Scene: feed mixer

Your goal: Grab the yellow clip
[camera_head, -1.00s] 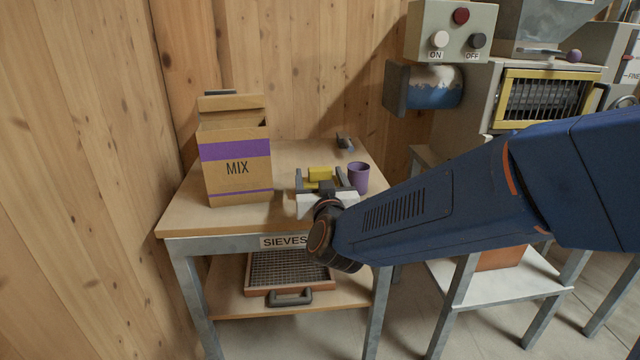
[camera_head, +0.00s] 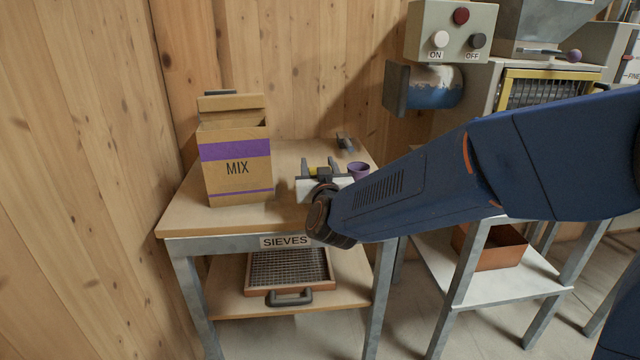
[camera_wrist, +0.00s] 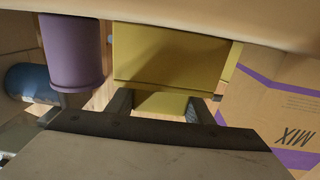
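The yellow clip (camera_head: 314,170) is on the table top, mostly hidden behind my gripper in the head view. In the wrist view the yellow clip (camera_wrist: 170,55) is large, with a broad upper part and a narrower lower part. My gripper (camera_head: 322,165) is low over the table in front of it. In the wrist view its two dark fingers (camera_wrist: 160,103) stand apart, either side of the clip's narrower part. I see no firm contact, and the gripper looks open.
A purple cup (camera_head: 358,169) stands close right of my gripper; it also shows in the wrist view (camera_wrist: 72,50). The MIX box (camera_head: 236,160) stands left on the table (camera_head: 190,214). A small dark item (camera_head: 345,143) lies behind. A sieve (camera_head: 288,270) is on the shelf below.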

